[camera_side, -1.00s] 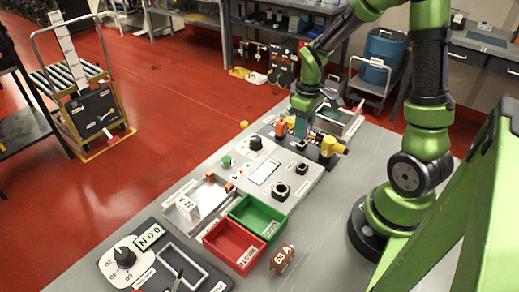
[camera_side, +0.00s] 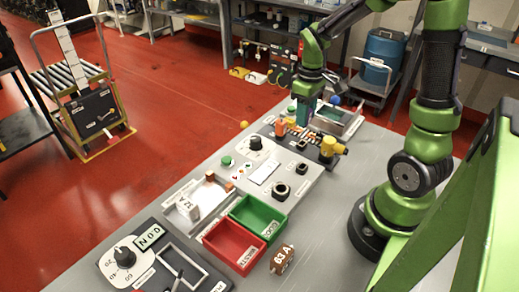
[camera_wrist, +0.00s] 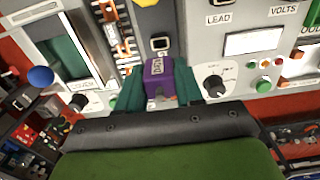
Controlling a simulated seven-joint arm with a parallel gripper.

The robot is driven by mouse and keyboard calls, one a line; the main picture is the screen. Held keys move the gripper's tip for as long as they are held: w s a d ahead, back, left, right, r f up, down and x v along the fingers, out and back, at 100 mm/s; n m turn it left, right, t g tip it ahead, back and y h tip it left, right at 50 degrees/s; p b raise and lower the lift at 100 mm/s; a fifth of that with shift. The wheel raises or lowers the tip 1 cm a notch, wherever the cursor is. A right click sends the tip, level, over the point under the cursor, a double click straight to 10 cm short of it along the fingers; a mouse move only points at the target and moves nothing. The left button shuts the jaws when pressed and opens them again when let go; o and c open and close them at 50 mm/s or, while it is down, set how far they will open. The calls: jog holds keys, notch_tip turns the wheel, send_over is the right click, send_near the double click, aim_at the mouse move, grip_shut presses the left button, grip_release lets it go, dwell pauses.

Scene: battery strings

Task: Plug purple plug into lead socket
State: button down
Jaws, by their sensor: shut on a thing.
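The purple plug (camera_wrist: 160,78) is in the wrist view, between the teal fingers of my gripper (camera_wrist: 160,92), which is shut on it. White lettering shows on its top face. In the side view my gripper (camera_side: 304,113) points down over the far end of the bench; the plug cannot be made out there. The LEAD label (camera_wrist: 218,18) is at the top of the wrist view, right of the plug. A dark socket (camera_wrist: 221,3) just beyond that label is cut by the frame edge. The plug is apart from it.
A black square fitting (camera_wrist: 160,43) lies just beyond the plug. A yellow connector (camera_side: 330,147) stands near the gripper. Orange parts, a knob (camera_wrist: 214,85) and a blue ball (camera_wrist: 40,76) are around it. Red (camera_side: 235,247) and green (camera_side: 258,218) bins stand nearer.

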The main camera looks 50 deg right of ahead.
jog(key=shift+r, duration=0.35)
jog(key=shift+w+a, duration=0.1)
jog(key=s+a+r, duration=0.2)
jog(key=s+a, duration=0.3)
jog(key=a, duration=0.4)
jog(key=shift+s+a+r, duration=0.15)
jog(key=shift+s, duration=0.2)
jog(key=shift+f, duration=2.9)
jog(key=shift+f, duration=1.5)
